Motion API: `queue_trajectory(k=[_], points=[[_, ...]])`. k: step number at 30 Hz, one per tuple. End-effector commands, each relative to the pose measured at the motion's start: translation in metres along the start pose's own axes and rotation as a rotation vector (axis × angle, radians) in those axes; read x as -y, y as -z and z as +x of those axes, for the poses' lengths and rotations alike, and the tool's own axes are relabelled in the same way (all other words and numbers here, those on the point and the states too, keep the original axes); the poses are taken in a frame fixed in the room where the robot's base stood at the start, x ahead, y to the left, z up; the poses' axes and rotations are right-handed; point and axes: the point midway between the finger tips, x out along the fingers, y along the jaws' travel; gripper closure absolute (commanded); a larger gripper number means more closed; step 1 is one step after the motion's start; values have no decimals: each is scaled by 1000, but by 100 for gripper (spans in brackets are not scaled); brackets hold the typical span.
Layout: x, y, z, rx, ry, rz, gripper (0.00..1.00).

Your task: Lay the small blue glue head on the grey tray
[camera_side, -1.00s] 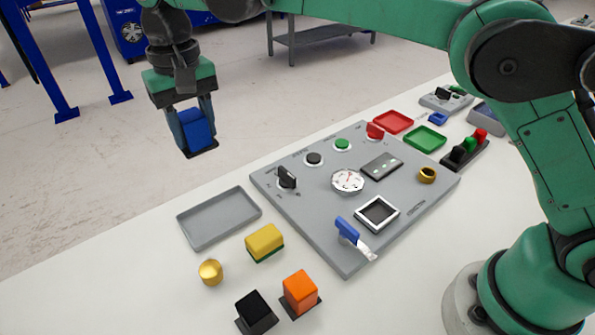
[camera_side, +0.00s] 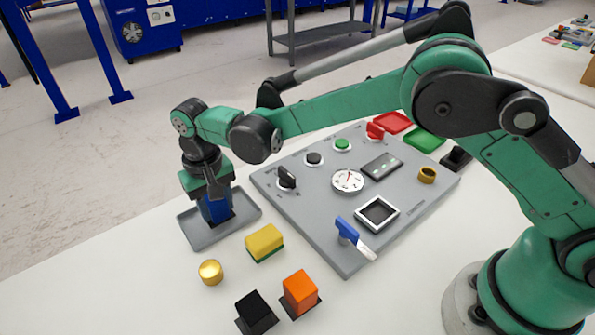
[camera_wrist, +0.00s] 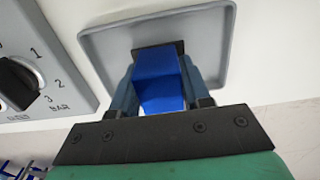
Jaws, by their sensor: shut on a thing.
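The small blue glue head (camera_wrist: 160,80) is between the fingers of my gripper (camera_wrist: 158,85), which is shut on it. A dark plate shows at its far end in the wrist view. The grey tray (camera_side: 196,241) lies on the white table to the left of the control panel. In the side view my gripper (camera_side: 214,208) points down over the tray's inside, with the blue glue head (camera_side: 212,211) low in it. The tray's rim (camera_wrist: 100,47) shows around the fingers in the wrist view. I cannot tell whether the glue head touches the tray floor.
The grey control panel (camera_side: 320,205) with knobs and a gauge stands close to the right of the tray. A yellow-green sponge (camera_side: 264,242), a gold knob (camera_side: 211,271), an orange block (camera_side: 300,291) and a black block (camera_side: 256,311) stand in front. The table at front left is clear.

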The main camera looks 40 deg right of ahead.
Motion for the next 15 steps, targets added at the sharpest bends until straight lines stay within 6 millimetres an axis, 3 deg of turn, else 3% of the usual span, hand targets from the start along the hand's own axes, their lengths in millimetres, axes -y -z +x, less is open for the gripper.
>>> queue_trajectory(k=[7, 8, 9, 11, 15], points=[[0, 0, 3, 0, 0, 0, 100], [0, 0, 3, 0, 0, 0, 53], [0, 0, 3, 0, 0, 0, 41], [0, 0, 2, 0, 0, 0, 27], [0, 0, 2, 0, 0, 0, 27]])
